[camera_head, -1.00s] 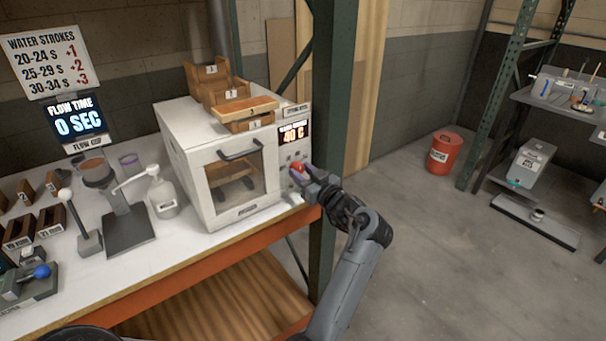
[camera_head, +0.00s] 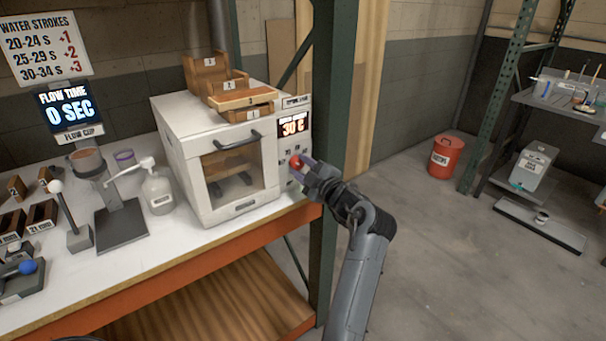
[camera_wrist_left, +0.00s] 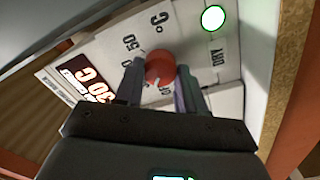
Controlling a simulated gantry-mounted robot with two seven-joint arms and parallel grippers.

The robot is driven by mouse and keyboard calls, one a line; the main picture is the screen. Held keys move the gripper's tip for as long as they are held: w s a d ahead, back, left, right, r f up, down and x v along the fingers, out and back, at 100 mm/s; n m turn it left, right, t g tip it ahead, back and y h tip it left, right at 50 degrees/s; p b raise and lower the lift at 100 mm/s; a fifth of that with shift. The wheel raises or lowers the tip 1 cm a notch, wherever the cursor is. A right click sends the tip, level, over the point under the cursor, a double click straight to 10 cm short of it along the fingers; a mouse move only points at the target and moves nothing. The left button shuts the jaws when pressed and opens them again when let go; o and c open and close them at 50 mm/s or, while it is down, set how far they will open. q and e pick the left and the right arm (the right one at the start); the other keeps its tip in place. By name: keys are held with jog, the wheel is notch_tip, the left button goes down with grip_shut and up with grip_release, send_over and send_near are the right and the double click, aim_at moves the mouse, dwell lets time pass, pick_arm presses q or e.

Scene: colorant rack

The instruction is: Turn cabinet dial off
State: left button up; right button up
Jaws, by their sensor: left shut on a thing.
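The cabinet (camera_head: 185,155) is a white box with a windowed door and a handle, standing at the right end of the bench. Its red dial (camera_head: 295,162) is on the panel right of the door, below a display (camera_head: 293,126) that reads 30 C. My left gripper (camera_head: 303,166) is at the dial. In the left wrist view the red dial (camera_wrist_left: 160,66) sits between the two fingers, which are shut on it. Labels such as 50 and DRY show around it, and a green light (camera_wrist_left: 213,18) glows nearby. The right gripper is not in view.
Small wooden trays (camera_head: 230,88) are stacked on the cabinet. A green rack post (camera_head: 327,150) rises close behind my arm. A red bin (camera_head: 445,157) stands on the floor.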

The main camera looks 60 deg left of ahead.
pick_arm(q)
jog(key=n+b, duration=0.2)
jog(key=n, duration=0.2)
jog(key=shift+f, duration=0.15)
jog(key=shift+n+b, duration=0.6)
jog(key=shift+b, duration=0.05)
jog(key=shift+n, duration=0.3)
jog(key=o, duration=1.1)
jog(key=shift+c, duration=0.2)
jog(key=shift+w+d+r, duration=0.1)
jog(key=shift+d+r, duration=0.1)
jog(key=shift+d, duration=0.35)
jog(key=d+p, duration=0.2)
jog(key=d, duration=0.7)
jog(key=shift+w+d+f, duration=0.2)
jog(key=shift+w+d, duration=0.15)
jog(key=shift+d, duration=0.05)
